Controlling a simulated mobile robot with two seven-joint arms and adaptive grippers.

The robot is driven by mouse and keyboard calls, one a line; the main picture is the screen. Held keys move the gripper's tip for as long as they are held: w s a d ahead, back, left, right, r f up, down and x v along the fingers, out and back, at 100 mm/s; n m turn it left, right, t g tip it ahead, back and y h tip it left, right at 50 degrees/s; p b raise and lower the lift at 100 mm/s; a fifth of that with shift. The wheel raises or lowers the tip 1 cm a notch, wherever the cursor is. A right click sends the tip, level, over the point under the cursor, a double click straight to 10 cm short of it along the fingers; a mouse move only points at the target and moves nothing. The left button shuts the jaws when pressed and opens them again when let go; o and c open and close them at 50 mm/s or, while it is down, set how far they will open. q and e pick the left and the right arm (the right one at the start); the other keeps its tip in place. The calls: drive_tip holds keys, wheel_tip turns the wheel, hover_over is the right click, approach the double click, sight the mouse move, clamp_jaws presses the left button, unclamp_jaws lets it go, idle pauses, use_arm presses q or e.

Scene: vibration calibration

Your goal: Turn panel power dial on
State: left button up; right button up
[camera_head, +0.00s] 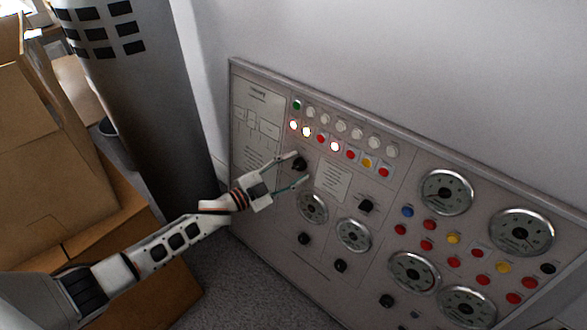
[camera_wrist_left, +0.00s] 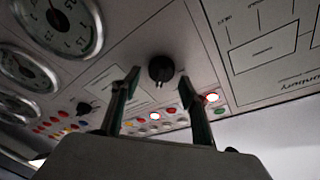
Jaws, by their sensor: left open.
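The grey control panel (camera_head: 270,215) stands against the wall. A black dial (camera_head: 299,164) sits in its upper left part, below the rows of lamps. My left gripper (camera_head: 299,168) is open in front of this dial, its fingers to either side of it in the head view. In the left wrist view the dial (camera_wrist_left: 161,69) shows between and just beyond the two fingertips (camera_wrist_left: 160,78). I cannot tell whether the fingers touch it. Other black knobs (camera_head: 366,206) sit lower and to the right. My right gripper is not in view.
Lamps (camera_head: 335,146), some lit, run along the panel's top. Round gauges (camera_head: 446,192) and coloured buttons (camera_head: 453,239) fill its right side. Cardboard boxes (camera_head: 40,165) stand at the left, and a grey cylinder (camera_head: 140,90) stands behind my left arm.

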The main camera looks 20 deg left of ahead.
use_arm(q)
drive_tip(key=v, duration=1.2)
